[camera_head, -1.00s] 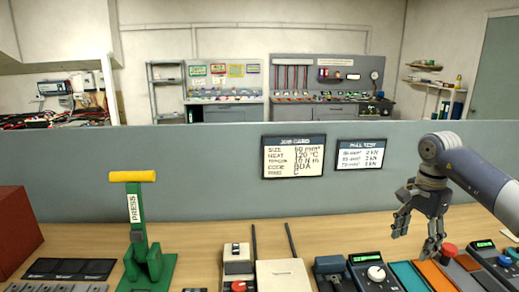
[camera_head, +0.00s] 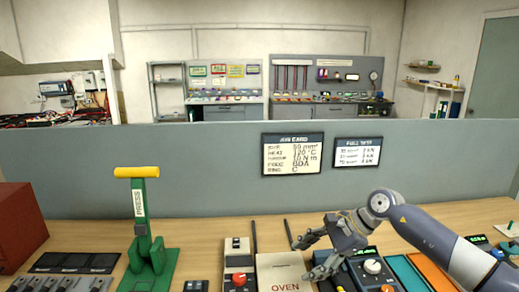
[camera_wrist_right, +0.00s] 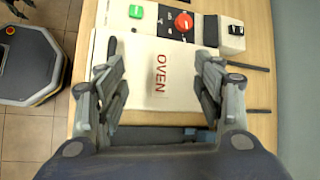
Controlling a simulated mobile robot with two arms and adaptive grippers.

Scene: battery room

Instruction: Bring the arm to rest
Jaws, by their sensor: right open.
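My right gripper (camera_head: 303,260) reaches in from the right in the head view, low over the right side of the cream oven lid (camera_head: 283,284). Its fingers are spread and empty. In the right wrist view, the gripper's fingers (camera_wrist_right: 157,62) frame the red OVEN lettering on the oven lid (camera_wrist_right: 145,90), with nothing between them. Whether a fingertip touches the lid cannot be told.
Beside the oven lid is a control strip with a red knob (camera_head: 239,280). A green press (camera_head: 147,255) with a yellow handle stands left. A dial box (camera_head: 372,268) and coloured panels lie right, partly behind my arm. A grey partition (camera_head: 200,170) closes the bench's back.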

